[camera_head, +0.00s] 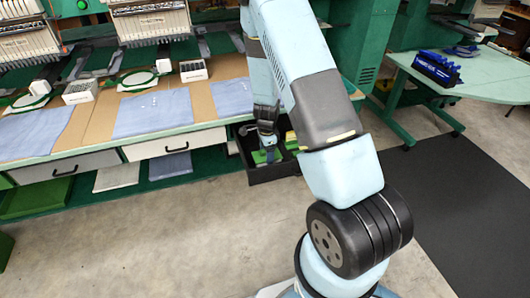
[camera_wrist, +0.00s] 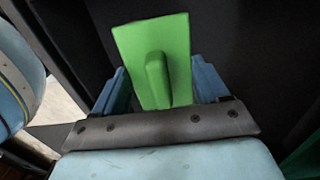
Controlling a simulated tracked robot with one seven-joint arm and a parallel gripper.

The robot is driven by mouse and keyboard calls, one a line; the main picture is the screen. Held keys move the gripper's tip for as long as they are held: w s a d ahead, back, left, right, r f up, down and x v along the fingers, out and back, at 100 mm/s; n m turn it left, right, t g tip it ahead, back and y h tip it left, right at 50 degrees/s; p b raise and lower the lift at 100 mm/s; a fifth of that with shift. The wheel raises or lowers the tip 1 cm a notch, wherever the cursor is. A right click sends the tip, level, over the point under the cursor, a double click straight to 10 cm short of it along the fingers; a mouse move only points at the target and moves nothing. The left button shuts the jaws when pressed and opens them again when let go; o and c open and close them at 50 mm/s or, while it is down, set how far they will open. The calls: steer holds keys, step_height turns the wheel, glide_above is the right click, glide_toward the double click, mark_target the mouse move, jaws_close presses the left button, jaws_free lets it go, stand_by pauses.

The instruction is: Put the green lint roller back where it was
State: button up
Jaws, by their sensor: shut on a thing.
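My gripper (camera_head: 268,150) reaches down into an open black drawer or bin (camera_head: 272,177) below the table edge. In the wrist view its two blue fingers (camera_wrist: 167,92) are shut on a bright green piece, a flat panel with a raised ridge, which I take for the green lint roller (camera_wrist: 178,45). The panel extends beyond the fingertips against a dark surface. In the head view the roller is small and partly hidden by the gripper. I cannot tell whether it touches the drawer floor.
Green and yellow items (camera_head: 291,141) lie in the drawer's right part. The table (camera_head: 150,143) above holds blue cloths, hoops and small boxes. A white-fronted drawer (camera_head: 175,145) is left of the black one. A green side table (camera_head: 485,80) stands at right. The floor in front is clear.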

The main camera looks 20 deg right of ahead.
steer(key=o, duration=1.2)
